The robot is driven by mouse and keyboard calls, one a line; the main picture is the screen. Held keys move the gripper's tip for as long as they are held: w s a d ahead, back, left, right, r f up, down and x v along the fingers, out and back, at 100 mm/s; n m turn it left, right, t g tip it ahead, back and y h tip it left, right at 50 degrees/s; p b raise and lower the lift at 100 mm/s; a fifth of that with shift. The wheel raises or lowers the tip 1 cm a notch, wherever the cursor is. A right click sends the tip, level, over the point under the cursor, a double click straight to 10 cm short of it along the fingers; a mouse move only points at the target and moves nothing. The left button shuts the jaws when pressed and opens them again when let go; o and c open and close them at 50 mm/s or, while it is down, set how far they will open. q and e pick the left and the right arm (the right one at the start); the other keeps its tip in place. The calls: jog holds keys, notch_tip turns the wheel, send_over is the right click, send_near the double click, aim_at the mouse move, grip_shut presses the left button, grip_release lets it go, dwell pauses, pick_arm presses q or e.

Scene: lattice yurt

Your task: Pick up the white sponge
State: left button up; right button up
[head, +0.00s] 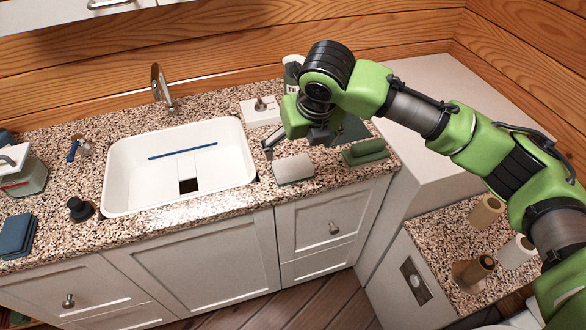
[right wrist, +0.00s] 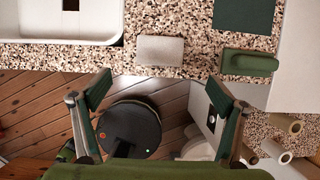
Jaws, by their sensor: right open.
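The white sponge (head: 293,168) is a pale block lying flat on the speckled countertop, near its front edge and right of the sink. In the right wrist view the sponge (right wrist: 160,50) lies beyond the fingertips, between the two fingers' lines. My right gripper (head: 300,143) is above the counter just behind the sponge in the head view, apart from it. In the right wrist view the gripper (right wrist: 158,92) shows its two fingers spread wide with nothing between them. My left gripper is not in view.
A green block (head: 366,152) lies close to the right of the sponge, with a dark green flat square (head: 352,130) behind it. The white sink (head: 120,175) is to the left. A white holder (head: 258,112) and a bottle (head: 292,72) stand behind. A tall white surface (head: 430,100) borders the right.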

aim_at(293, 164)
jog(key=x, duration=0.8)
jog(key=shift+p, duration=0.35)
jog(key=shift+w+f, duration=0.25)
jog(key=shift+f, duration=0.3)
jog(key=p+x, duration=0.1)
jog(key=x, duration=0.3)
jog(key=shift+w+a, duration=0.15)
jog(key=c, duration=1)
